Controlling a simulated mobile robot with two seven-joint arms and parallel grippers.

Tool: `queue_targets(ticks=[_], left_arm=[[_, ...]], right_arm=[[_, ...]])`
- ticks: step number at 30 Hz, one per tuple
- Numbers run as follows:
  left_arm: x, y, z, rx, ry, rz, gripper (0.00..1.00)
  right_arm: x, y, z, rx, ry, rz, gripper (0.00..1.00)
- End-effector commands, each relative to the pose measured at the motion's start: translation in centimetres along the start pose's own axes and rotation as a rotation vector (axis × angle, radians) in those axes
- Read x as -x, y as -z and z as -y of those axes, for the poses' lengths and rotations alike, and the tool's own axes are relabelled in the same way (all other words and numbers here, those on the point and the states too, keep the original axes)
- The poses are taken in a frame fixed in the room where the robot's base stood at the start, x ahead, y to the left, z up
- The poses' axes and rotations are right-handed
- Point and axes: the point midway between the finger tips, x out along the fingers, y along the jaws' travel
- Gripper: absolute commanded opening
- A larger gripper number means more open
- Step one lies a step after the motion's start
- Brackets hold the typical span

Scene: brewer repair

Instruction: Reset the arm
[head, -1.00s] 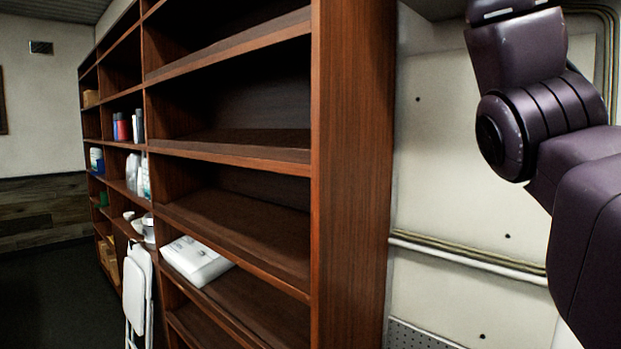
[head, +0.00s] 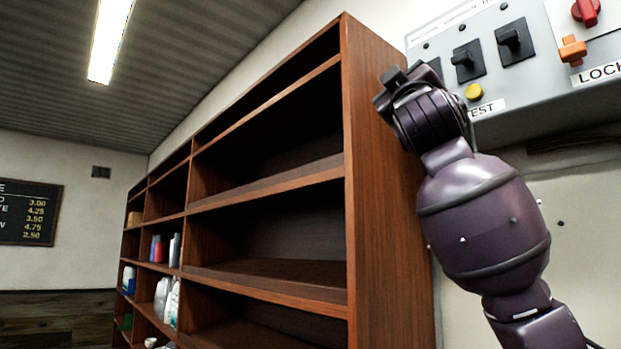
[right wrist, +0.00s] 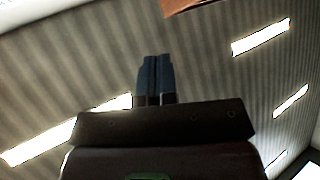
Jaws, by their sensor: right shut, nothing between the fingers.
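My right arm rises from the lower right in the head view, and my right gripper (head: 395,85) is at its upper end, between the shelf unit's side and the control panel. In the right wrist view my right gripper (right wrist: 154,75) points up toward the ceiling, its two blue-grey fingers together and nothing held. My left gripper is in neither current view.
A tall brown shelf unit (head: 385,200) stands close left of my right arm, with bottles on its far shelves. A grey control panel (head: 440,50) with black switches, a yellow button (head: 474,91) and a red knob (head: 586,10) is on the wall at upper right.

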Motion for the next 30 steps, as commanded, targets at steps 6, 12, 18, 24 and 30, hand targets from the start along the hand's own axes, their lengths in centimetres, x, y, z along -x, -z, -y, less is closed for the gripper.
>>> queue_targets(ticks=[6, 12, 18, 24, 30], left_arm=[[0.0, 0.0, 0.0, 0.000, 0.000, 0.000, 0.43], [0.0, 0.2, 0.0, -0.001, 0.000, -0.001, 0.43], [-0.1, 0.3, 0.0, -0.001, -0.001, -0.003, 0.43], [-0.1, 0.5, 0.0, -0.001, -0.001, -0.006, 0.43], [-0.1, 0.6, 0.0, -0.002, -0.001, -0.008, 0.43]], right_arm=[[4.2, -7.5, 8.7, -0.106, 0.143, -0.013, 0.00], [9.3, -14.1, 15.0, -0.206, 0.253, 0.013, 0.00], [15.7, -20.5, 20.1, -0.304, 0.344, 0.071, 0.00], [23.1, -26.4, 24.0, -0.395, 0.416, 0.153, 0.00], [31.2, -31.8, 26.8, -0.474, 0.472, 0.259, 0.00]])
